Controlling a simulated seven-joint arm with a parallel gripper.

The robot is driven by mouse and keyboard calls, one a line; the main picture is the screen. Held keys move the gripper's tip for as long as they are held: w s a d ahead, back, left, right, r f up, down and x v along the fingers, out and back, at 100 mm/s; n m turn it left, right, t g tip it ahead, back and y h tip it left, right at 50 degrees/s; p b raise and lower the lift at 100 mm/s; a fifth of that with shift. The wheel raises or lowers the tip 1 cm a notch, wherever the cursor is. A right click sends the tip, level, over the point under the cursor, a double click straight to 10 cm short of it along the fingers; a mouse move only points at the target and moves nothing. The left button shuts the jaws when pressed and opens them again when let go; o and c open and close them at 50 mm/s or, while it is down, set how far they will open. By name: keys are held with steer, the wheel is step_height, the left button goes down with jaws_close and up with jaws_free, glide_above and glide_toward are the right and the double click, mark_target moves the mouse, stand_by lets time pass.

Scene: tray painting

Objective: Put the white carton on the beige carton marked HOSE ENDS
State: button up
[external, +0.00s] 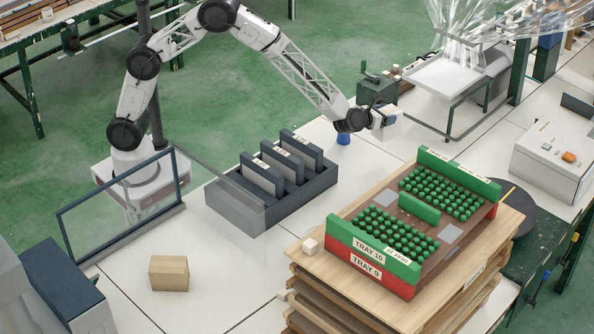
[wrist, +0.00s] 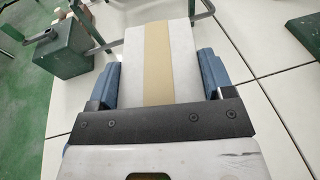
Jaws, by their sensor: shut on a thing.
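My gripper (external: 384,121) is at the end of the outstretched arm, above the table beyond the dark rack. In the wrist view its two blue fingers (wrist: 158,72) are shut on the sides of the white carton (wrist: 132,60), which has a beige tape strip along its middle. In the external view the carton is small and hard to tell from the white hand. A plain beige-brown carton (external: 168,273) stands on the white table at the lower left, well apart from my gripper. I see no lettering on its visible faces.
Stacked trays (external: 345,252) of green pieces sit on a pallet at right. A green crank box (external: 377,90) stands behind my gripper.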

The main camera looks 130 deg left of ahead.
step_height(320, 180, up, 20)
steer(key=r, duration=0.1)
steer(key=w+d+m+t, duration=0.1)
steer(key=w+d, duration=0.4)
steer(key=d, duration=0.6)
steer(key=w+d+t+h, duration=0.1)
steer(key=w+d, duration=0.3)
steer(key=d, duration=0.8)
steer(key=w+d+m+t, duration=0.1)
steer(key=w+d, duration=0.4)
steer(key=d, duration=0.6)
steer(key=s+d+m+t+h, duration=0.1)
steer(key=s+d+t, duration=0.1)
steer(key=d, duration=2)
steer(key=s+d+m+t+h, duration=0.1)
steer(key=s+d+m, duration=0.15)
steer(key=d, duration=1.85)
steer(key=s+d+f+m+t+h, duration=0.1)
steer(key=s+d, duration=0.7)
steer(key=d, duration=0.4)
steer(key=s+d+t, duration=0.1)
steer(key=s+d, duration=0.7)
steer(key=d, duration=0.5)
step_height(320, 180, down, 11)
steer(key=shift+s+a, duration=0.2)
steer(key=shift+a, duration=0.05)
